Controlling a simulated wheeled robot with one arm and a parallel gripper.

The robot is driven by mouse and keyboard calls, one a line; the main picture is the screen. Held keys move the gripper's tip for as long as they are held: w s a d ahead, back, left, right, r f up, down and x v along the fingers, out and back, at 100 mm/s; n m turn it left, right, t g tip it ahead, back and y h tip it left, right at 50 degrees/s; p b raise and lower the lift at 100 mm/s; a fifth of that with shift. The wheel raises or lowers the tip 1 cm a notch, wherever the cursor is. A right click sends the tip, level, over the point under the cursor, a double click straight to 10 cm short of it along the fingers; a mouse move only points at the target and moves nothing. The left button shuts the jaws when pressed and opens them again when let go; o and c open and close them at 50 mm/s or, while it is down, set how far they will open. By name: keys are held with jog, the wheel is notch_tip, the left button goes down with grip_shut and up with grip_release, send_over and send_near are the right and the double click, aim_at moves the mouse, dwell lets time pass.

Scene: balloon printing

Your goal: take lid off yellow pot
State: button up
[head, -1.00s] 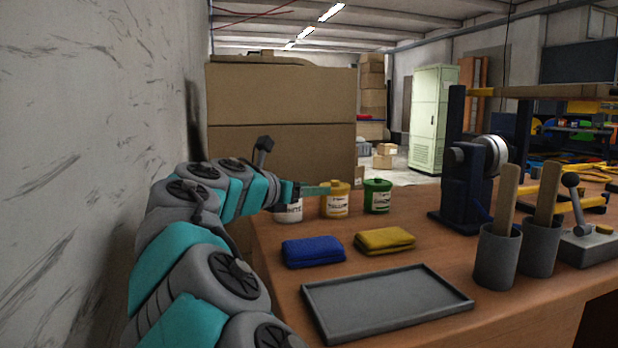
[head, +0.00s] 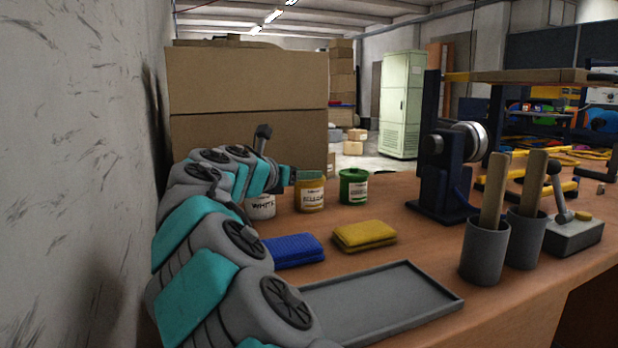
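The yellow pot (head: 311,198) stands near the far left edge of the table, between the white pot and the green pot. My gripper (head: 308,176) reaches in from the left, with its teal fingers across the top of the yellow pot. The fingers largely hide the yellow lid. I cannot tell whether they touch it, grip it or are open.
The white pot (head: 262,208) is partly behind my arm, and the green pot (head: 353,188) stands close on the right. A blue cloth (head: 294,250), a yellow cloth (head: 364,236) and a grey tray (head: 385,305) lie nearer. A dark machine (head: 440,160) stands to the right.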

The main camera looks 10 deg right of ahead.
jog(key=shift+w+d, duration=0.2)
grip_shut()
dwell(0.4)
